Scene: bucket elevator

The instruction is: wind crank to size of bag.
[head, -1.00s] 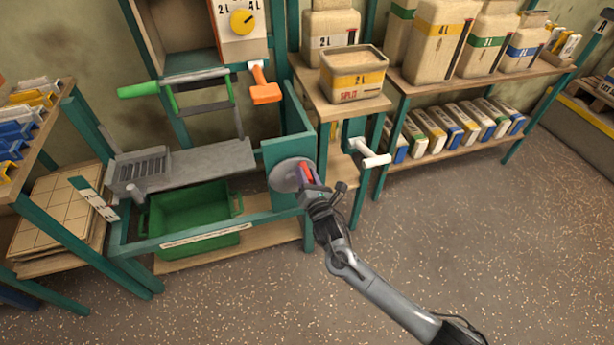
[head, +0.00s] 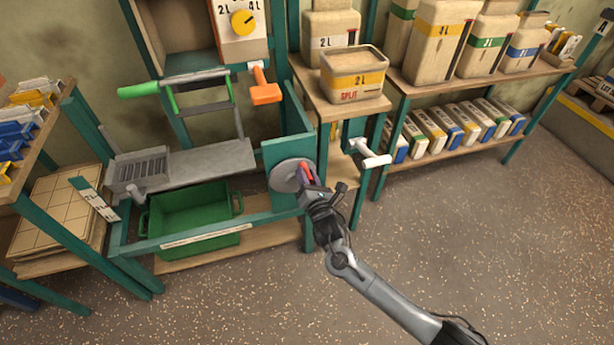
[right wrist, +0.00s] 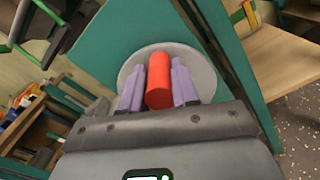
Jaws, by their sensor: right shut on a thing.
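A grey crank disc (head: 285,176) is mounted on the teal side panel of the elevator frame, and it also shows in the right wrist view (right wrist: 203,66). Its red handle (right wrist: 159,80) sits between the two lilac fingers of my right gripper (right wrist: 158,88), which is shut on it. In the head view my right gripper (head: 306,178) is at the disc's right side. A dial (head: 242,22) with a yellow knob has marks for 2 L and 4 L. My left gripper is not in view.
A green bin (head: 190,218) sits under the grey chute plate (head: 210,158). An orange handle (head: 265,92), a green handle (head: 138,90) and a white handle (head: 376,160) stick out nearby. Shelves with bags and boxes stand at right. The floor (head: 480,240) at right is open.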

